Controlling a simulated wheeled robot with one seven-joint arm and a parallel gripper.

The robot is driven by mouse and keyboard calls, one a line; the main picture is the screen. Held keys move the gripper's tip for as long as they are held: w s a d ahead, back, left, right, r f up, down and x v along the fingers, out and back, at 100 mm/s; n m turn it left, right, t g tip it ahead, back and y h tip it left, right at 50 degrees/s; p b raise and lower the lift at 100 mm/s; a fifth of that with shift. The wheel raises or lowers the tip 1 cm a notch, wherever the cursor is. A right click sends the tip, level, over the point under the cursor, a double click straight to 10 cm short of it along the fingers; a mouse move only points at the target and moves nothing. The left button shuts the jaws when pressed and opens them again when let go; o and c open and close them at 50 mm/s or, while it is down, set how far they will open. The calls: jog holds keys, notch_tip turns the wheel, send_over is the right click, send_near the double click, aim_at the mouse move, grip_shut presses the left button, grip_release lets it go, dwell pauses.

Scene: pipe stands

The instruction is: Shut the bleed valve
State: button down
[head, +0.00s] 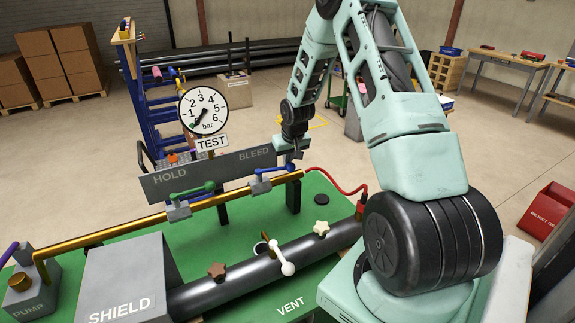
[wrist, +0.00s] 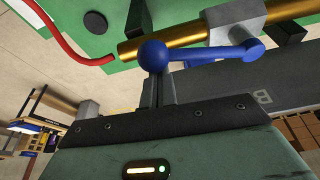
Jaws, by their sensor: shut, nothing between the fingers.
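The bleed valve is a grey block on the brass pipe under the word BLEED, with a blue lever (head: 272,170) lying roughly along the pipe. In the wrist view the blue lever (wrist: 210,52) ends in a round blue knob (wrist: 153,55), and its pivot end is at the grey valve body (wrist: 236,22). My gripper (head: 291,160) is by the knob end of the lever. In the wrist view my gripper's (wrist: 152,82) fingers are together, with their tips right at the knob. I cannot tell whether they touch it.
A green-handled valve (head: 192,189) sits on the same pipe under HOLD. The grey sign board (head: 215,172) stands just behind the pipe. The gauge (head: 203,110) needle points low left, below 1. A thick dark pipe (head: 225,288) lies in front.

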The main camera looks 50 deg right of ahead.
aim_at(290, 167)
jog(key=s+a+m+b, duration=0.1)
jog(key=s+a+m+h+b, duration=0.1)
jog(key=m+b, duration=0.1)
jog(key=shift+s+f+m+g, duration=0.2)
jog(key=shift+s+m+g, duration=0.1)
jog(key=shift+s+g, duration=0.1)
jog(key=s+a+m+g+h+p, duration=0.1)
jog(key=s+a+m+g+p, duration=0.1)
jog(key=a+m, duration=0.7)
jog(key=shift+s+r+m+g+p, duration=0.2)
jog(key=shift+s+m+g+p, duration=0.2)
jog(key=shift+s+m+p, duration=0.65)
jog(key=shift+w+a+n, duration=0.25)
jog(key=shift+n, duration=0.1)
jog(key=shift+p, duration=0.3)
